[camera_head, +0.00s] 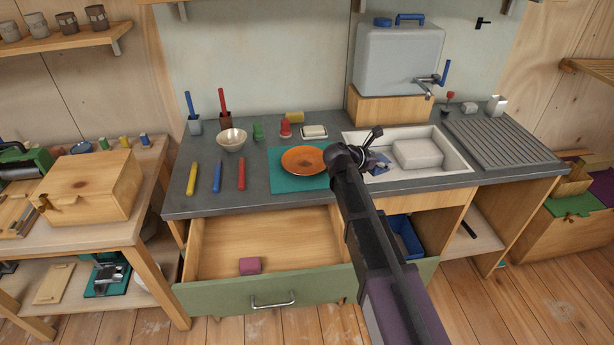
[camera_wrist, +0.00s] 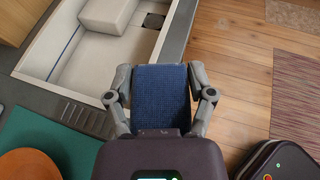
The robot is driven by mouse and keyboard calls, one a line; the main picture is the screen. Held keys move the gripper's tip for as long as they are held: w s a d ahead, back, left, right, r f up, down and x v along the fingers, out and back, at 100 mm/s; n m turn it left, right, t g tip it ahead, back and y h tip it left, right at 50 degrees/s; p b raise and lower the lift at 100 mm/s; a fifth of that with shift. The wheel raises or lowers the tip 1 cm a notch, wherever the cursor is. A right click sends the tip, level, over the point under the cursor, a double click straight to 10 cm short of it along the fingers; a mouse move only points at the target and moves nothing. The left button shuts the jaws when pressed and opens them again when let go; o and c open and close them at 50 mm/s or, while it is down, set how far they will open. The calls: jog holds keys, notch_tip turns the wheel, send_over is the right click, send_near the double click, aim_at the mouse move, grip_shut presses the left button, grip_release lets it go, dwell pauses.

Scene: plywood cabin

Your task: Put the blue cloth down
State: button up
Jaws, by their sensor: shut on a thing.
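The blue cloth (camera_wrist: 161,98) is held between the two fingers of my gripper (camera_wrist: 160,82) in the wrist view. It is flat and ribbed, and its lower part is hidden by the gripper's body. In the head view my gripper (camera_head: 371,150) is over the front left of the sink, and a little of the blue cloth (camera_head: 378,163) shows beside it. My arm hides part of the counter edge and the drawer's right end. In the wrist view the cloth is in front of the sink's near rim and the counter edge.
The white sink (camera_head: 452,167) holds a pale grey block (camera_head: 417,154). An orange plate (camera_head: 303,160) lies on a teal mat (camera_head: 288,183) to the left. A ridged drainboard (camera_head: 502,140) is at right. The green-fronted drawer (camera_head: 230,297) is open, with a magenta block (camera_head: 250,265) inside.

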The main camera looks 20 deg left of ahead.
jog(key=shift+n+t+y, duration=0.4)
jog(key=shift+y, duration=0.1)
jog(key=w+f+b, duration=0.1)
jog(key=f, duration=0.1)
jog(key=w+f+b, duration=0.2)
jog(key=shift+a+f, duration=0.1)
jog(key=shift+a, duration=0.1)
jog(key=s+a, duration=0.1)
jog(key=a, duration=0.4)
jog(key=s+a+f+b, duration=0.1)
jog(key=a, duration=0.4)
jog(key=s+a, duration=0.1)
jog(key=a, duration=0.4)
jog(key=shift+a+f, duration=0.2)
jog(key=shift+a, duration=0.2)
jog(key=shift+f+b, duration=0.15)
jog(key=shift+b, duration=0.25)
jog(key=shift+f+b, duration=1.65)
jog(key=shift+f, duration=0.1)
jog(key=o, duration=1.2)
